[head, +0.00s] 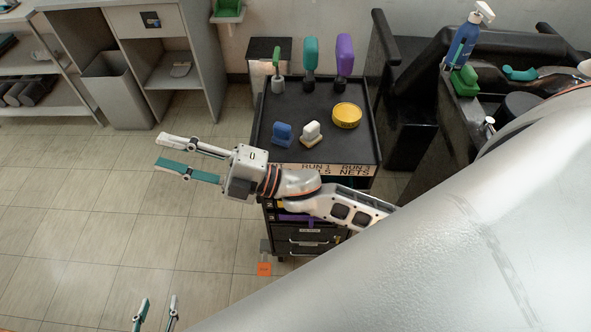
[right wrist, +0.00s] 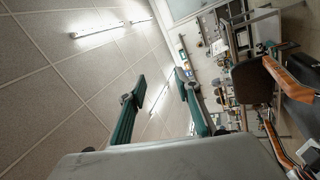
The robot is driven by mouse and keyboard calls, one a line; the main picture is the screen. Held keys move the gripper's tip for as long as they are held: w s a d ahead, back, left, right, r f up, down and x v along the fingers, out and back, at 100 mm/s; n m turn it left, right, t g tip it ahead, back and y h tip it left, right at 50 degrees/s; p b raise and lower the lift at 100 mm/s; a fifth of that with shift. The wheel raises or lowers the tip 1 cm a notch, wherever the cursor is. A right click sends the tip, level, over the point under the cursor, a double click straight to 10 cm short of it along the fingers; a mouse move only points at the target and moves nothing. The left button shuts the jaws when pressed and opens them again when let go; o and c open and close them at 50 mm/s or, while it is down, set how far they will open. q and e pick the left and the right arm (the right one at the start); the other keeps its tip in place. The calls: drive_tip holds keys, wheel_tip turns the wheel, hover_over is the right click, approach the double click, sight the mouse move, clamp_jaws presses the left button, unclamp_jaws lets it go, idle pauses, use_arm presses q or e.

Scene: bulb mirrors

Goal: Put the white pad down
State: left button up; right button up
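The white pad (head: 311,132), a small white block on a tan base, sits on the black top of the trolley (head: 300,101), near its front edge. It stands just right of a similar blue pad (head: 282,133). My right gripper (head: 172,152) is open and empty over the floor, left of the trolley. Its two spread fingers also show in the right wrist view (right wrist: 162,88), with nothing between them. My left gripper (head: 156,306) is at the bottom edge, its fingers apart and nothing seen between them; the rest of it is out of frame.
A black chair (head: 430,70), a spray bottle (head: 467,38) and a green pad (head: 465,78) are at right. A grey bin (head: 117,88) and shelves stand at left. The tiled floor is mostly clear.

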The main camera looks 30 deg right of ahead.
drive_tip(key=w+d+f+m+t+h, duration=0.1)
drive_tip(key=d+f+m+t+h, duration=0.2)
drive_tip(key=d+f+m+h, duration=0.55)
drive_tip(key=s+d+f+m+g+h, duration=0.1)
drive_tip(key=s+d+f+m, duration=0.3)
drive_tip(key=f, duration=0.4)
drive_tip(key=s+d+f+m+g+h, duration=0.2)
drive_tip(key=s+d+f+m+h, duration=0.1)
drive_tip(key=f, duration=0.5)
drive_tip(key=s+d+f+m+g+h, duration=0.1)
drive_tip(key=s+d+f+m, duration=0.3)
drive_tip(key=f, duration=0.5)
drive_tip(key=s+m+h, duration=0.1)
drive_tip(key=s+m, duration=0.1)
drive_tip(key=s, duration=0.1)
drive_tip(key=shift+d+g+h, duration=0.35)
drive_tip(key=shift+d+g, duration=0.05)
drive_tip(key=shift+w, duration=0.1)
